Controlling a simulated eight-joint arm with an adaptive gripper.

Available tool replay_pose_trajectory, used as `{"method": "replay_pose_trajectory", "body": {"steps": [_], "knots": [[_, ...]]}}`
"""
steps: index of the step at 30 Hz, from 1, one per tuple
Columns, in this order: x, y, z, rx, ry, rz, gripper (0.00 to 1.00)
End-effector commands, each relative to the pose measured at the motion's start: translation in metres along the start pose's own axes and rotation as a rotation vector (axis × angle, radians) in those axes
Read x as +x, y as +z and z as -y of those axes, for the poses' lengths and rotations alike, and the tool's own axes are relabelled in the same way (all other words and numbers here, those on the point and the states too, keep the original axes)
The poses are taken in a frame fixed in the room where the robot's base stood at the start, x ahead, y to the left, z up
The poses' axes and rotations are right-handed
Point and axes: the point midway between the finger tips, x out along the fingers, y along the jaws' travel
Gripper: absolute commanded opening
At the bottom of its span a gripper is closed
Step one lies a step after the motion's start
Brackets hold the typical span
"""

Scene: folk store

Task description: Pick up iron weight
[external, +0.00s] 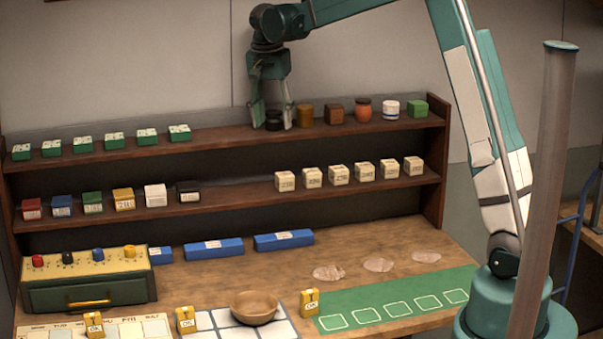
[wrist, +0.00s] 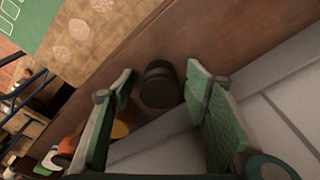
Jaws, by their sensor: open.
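The iron weight looks to be a small dark cylinder (external: 273,120) on the top shelf, partly hidden by my gripper. In the wrist view the dark cylinder (wrist: 159,84) lies between the two finger tips. My gripper (external: 271,112) points down at the top shelf, its green fingers spread on either side of the cylinder. The fingers (wrist: 163,82) are open in the wrist view, with a gap visible on both sides of the cylinder. Whether either finger touches it in the external view cannot be told.
Green boxes (external: 114,141) line the left. A wall is close behind the shelf.

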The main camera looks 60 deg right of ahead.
Motion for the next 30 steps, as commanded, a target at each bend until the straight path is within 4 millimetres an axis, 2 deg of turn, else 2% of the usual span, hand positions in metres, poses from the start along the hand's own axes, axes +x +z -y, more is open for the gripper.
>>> {"method": "replay_pose_trajectory", "body": {"steps": [13, 22, 30], "knots": [[-0.0003, -0.0001, 0.0, 0.0, 0.0, 0.0, 0.45], [-0.0004, -0.0001, 0.0, 0.0, 0.0, 0.0, 0.06], [-0.0013, -0.0002, -0.0001, 0.0, 0.0, 0.0, 0.05]]}}
